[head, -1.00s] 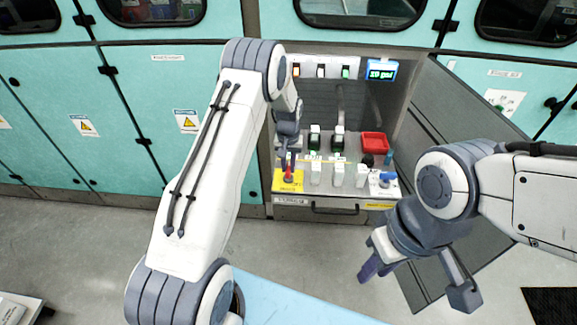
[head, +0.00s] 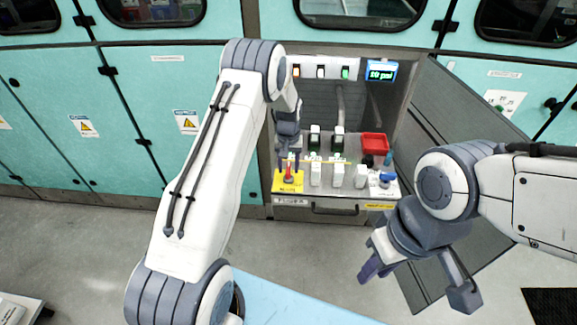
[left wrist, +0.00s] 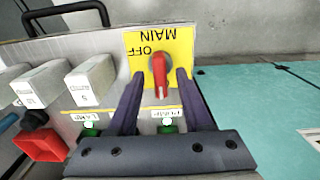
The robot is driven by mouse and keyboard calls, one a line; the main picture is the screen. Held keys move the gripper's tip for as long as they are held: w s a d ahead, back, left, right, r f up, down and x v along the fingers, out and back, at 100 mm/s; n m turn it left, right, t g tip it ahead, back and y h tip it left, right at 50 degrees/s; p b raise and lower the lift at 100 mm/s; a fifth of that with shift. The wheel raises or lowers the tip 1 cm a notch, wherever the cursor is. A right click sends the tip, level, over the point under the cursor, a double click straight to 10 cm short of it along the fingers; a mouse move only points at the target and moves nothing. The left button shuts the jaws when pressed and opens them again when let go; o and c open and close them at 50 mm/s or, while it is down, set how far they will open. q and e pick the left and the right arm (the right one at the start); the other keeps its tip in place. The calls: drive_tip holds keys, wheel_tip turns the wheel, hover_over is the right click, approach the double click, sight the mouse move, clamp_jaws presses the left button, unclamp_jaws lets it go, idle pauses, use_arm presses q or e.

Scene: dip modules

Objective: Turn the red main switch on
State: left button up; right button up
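The red main switch (left wrist: 160,72) is a knob with a bar handle on a yellow plate (left wrist: 181,43) marked MAIN and OFF. The lettering is upside down in the left wrist view, and the handle points down there. In the head view the switch (head: 289,172) and its plate (head: 288,187) are at the front left of the panel. My left gripper (left wrist: 160,88) is open, one finger on each side of the handle, with a gap showing on both sides. Whether its tips touch the plate is unclear. My right gripper (head: 416,277) is open and empty in front of the cabinet, to the right.
White switches (head: 337,175) stand in a row right of the plate. A grey open door (head: 445,150) bounds the right side. A display (head: 381,71) is above.

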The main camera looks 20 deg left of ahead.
sight(289, 168)
use_arm(q)
wheel_tip(289, 168, up, 10)
drive_tip(key=shift+r+b, duration=0.25)
drive_tip(key=shift+b, duration=0.2)
idle(0.4)
